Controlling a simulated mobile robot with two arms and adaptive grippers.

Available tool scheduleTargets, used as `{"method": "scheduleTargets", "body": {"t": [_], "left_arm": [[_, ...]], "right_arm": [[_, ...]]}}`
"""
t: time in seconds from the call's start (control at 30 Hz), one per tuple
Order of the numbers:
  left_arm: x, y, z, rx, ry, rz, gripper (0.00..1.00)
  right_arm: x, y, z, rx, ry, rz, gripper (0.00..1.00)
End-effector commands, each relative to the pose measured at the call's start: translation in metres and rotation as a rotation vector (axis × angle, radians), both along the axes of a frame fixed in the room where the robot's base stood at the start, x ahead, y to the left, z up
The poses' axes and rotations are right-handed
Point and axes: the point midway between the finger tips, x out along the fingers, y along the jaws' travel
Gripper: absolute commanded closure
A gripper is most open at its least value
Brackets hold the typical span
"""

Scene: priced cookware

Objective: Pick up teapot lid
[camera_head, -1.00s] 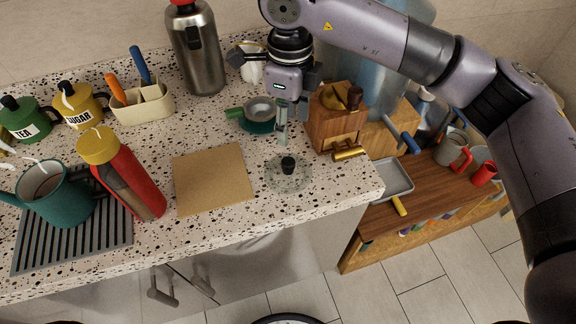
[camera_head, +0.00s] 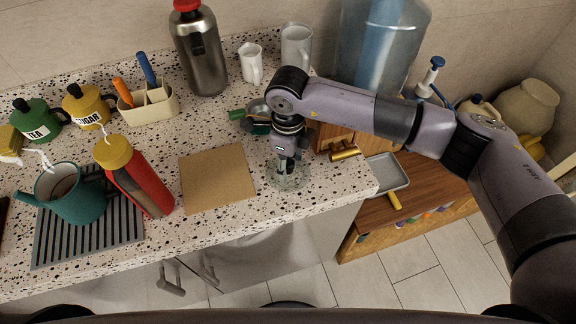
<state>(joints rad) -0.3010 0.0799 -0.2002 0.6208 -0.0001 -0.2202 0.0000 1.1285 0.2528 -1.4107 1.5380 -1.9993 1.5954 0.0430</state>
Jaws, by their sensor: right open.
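The lid (camera_head: 290,183), a clear glass disc with a dark knob, lies on the speckled counter near its right front part. My right gripper (camera_head: 287,168) points straight down over the lid, with its open fingers low around the knob. The gripper hides most of the knob, and I cannot tell whether the fingers touch it. A green-handled pot (camera_head: 238,114) stands just behind, partly hidden by my right arm. My left gripper is not in view.
A brown square board (camera_head: 217,180) lies left of the lid. A wooden box (camera_head: 335,135) is close on the right. The counter's front edge is near.

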Motion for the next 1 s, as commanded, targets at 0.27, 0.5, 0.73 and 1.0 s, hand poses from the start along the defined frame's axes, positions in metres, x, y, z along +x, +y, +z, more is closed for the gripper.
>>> {"method": "scheduleTargets", "body": {"t": [0.27,0.5,0.73,1.0], "left_arm": [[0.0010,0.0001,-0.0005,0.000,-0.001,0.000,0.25],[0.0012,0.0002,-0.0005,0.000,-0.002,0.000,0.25],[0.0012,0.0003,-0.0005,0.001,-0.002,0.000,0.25],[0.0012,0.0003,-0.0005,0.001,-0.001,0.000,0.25]], "right_arm": [[0.0000,0.0002,-0.0006,0.000,0.000,0.001,0.57],[0.0000,0.0002,-0.0003,0.000,0.000,0.001,0.73],[0.0000,0.0002,-0.0002,0.000,0.000,0.001,0.88],[0.0000,0.0002,-0.0001,0.000,0.000,0.001,1.00]]}}
